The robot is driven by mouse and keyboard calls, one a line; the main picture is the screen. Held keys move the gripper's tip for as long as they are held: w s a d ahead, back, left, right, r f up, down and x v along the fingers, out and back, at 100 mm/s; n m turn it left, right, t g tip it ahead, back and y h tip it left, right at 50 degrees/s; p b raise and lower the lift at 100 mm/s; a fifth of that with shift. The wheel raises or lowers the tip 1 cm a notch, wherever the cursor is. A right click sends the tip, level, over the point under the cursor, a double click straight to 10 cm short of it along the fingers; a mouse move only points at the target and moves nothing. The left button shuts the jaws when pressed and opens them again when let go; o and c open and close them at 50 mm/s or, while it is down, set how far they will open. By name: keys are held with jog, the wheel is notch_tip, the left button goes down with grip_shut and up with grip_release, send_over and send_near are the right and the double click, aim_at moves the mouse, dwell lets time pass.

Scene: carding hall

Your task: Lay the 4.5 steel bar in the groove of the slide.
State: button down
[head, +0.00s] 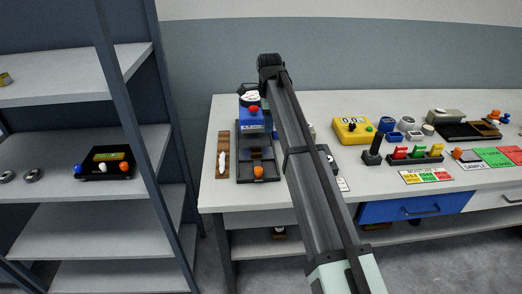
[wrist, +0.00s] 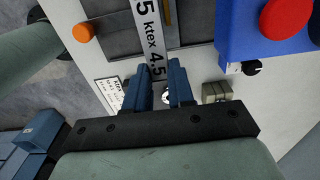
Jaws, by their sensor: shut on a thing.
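In the wrist view, my gripper (wrist: 161,68) has its two blue fingers closed on a narrow bar with a white face marked "ktex 4,5" (wrist: 152,35). The bar runs up out of the picture, over a dark grey area of the slide (wrist: 115,37); I cannot tell whether it touches the groove. An orange knob (wrist: 82,32) is left of it, and a blue block (wrist: 245,40) with a red knob is right. In the head view the dark slide (head: 243,155) stands on the table, partly covered by my arm, which mostly hides the gripper and bar.
A brown wooden holder (head: 222,171) with a white item lies left of the slide. A yellow box (head: 352,130), a row of coloured switches (head: 417,153) and cards stand to the right. A shelf unit (head: 70,75) with a black knobbed device (head: 106,163) is at the left.

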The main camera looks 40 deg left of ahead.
aim_at(268, 152)
jog(key=shift+f, duration=4.7)
jog(key=shift+f, duration=0.1)
jog(key=c, duration=1)
grip_release()
notch_tip(268, 152, up, 12)
jog(key=shift+r, duration=0.15)
